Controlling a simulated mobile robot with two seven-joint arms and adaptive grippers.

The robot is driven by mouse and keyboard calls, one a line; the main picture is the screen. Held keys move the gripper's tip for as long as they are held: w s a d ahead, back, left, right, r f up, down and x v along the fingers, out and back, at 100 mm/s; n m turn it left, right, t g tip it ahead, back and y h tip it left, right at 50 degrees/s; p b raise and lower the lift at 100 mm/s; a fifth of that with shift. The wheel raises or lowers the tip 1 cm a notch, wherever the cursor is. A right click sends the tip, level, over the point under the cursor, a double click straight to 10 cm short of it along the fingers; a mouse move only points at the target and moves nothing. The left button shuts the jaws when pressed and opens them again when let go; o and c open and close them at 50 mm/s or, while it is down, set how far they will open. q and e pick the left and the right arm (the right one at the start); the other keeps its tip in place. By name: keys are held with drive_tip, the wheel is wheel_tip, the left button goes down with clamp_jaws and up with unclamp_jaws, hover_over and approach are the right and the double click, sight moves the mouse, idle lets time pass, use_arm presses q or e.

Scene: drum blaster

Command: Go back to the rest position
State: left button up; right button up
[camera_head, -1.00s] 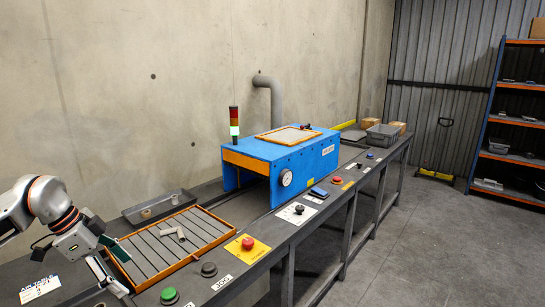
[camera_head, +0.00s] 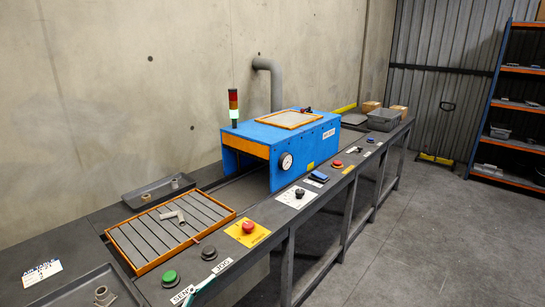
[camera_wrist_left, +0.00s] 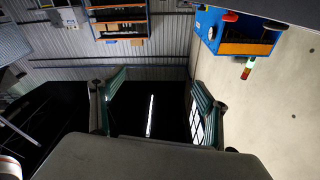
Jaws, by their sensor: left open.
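In the left wrist view my left gripper (camera_wrist_left: 158,108) is open, its two green ribbed fingers apart with nothing between them. In the head view only a thin teal piece (camera_head: 205,287) shows at the bottom edge, perhaps a fingertip; I cannot tell whose. My right gripper is not in view. A grey branched metal fitting (camera_head: 172,215) lies on the slatted orange-framed tray (camera_head: 135,243), apart from any gripper. The blue blaster machine (camera_head: 290,145) stands beyond it on the bench.
A grey tray (camera_head: 130,198) with small fittings lies behind the slats. Another tray (camera_head: 75,295) with a fitting is at bottom left. A green button (camera_head: 169,277) and red button (camera_head: 248,228) line the front edge. Open floor (camera_head: 430,240) lies to the right.

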use_arm(q)
drive_tip(key=s+a+f+n+g+y, duration=0.2)
drive_tip(key=s+f, duration=0.6)
drive_tip(key=f, duration=0.4)
drive_tip(key=s+a+f+n+g+y, duration=0.1)
drive_tip(key=s+a+f+n+y, duration=0.3)
drive_tip(key=s+a+f+y, duration=0.3)
wheel_tip(320, 180, down, 5)
drive_tip(key=shift+s+f+n+g+y, duration=0.1)
drive_tip(key=shift+s+n+g+y, duration=0.3)
drive_tip(key=shift+s+y, duration=0.65)
drive_tip(key=shift+a, duration=0.1)
